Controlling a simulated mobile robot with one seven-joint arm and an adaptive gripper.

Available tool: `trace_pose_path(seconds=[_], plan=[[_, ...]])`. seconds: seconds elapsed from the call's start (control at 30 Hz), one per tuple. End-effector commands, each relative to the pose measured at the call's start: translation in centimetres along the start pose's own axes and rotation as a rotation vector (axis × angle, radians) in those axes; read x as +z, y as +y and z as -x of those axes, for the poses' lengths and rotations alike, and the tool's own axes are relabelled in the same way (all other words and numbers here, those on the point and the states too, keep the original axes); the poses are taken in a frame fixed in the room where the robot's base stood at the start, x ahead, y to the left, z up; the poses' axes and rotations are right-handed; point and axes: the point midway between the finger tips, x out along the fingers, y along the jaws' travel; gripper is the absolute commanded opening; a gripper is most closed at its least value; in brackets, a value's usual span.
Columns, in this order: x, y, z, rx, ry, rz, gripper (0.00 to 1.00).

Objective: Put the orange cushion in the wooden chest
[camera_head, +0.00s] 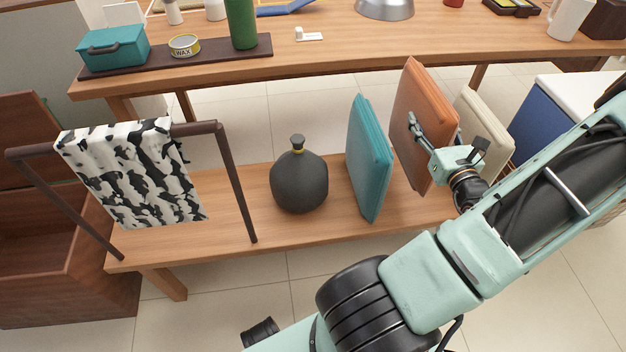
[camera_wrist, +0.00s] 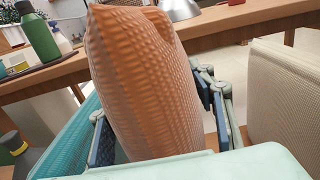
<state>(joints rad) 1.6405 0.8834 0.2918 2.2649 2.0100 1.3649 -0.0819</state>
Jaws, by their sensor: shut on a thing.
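The orange cushion (camera_head: 415,105) stands upright, slightly tilted, over the wooden bench between a teal cushion and a cream cushion. My gripper (camera_head: 428,145) is shut on it from the right side, with one finger showing on its near face. In the wrist view the orange cushion (camera_wrist: 145,85) sits between the two finger pads of my gripper (camera_wrist: 155,130). I cannot tell whether its lower edge touches the bench. The wooden chest (camera_head: 85,262) stands at the far left with its lid (camera_head: 30,140) raised and its inside partly in view.
The teal cushion (camera_head: 368,160) and cream cushion (camera_head: 485,130) stand close on either side. A dark round vase (camera_head: 299,182) and a rail (camera_head: 236,185) with a patterned cloth (camera_head: 130,170) stand on the bench (camera_head: 262,215) toward the chest. A cluttered table (camera_head: 350,52) runs behind.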

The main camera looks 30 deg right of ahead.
Motion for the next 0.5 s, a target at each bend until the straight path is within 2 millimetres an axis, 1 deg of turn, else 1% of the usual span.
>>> trace_pose_path(seconds=[0.17, 0.27, 0.4, 0.5], plan=[[-0.1, 0.0, 0.0, 0.000, -0.001, 0.000, 0.17], [-1.5, 0.0, 0.0, -0.001, -0.001, -0.003, 0.17], [-4.4, 0.0, 0.0, -0.001, -0.001, -0.003, 0.17], [-5.7, 0.0, 0.0, 0.000, -0.002, -0.002, 0.17]])
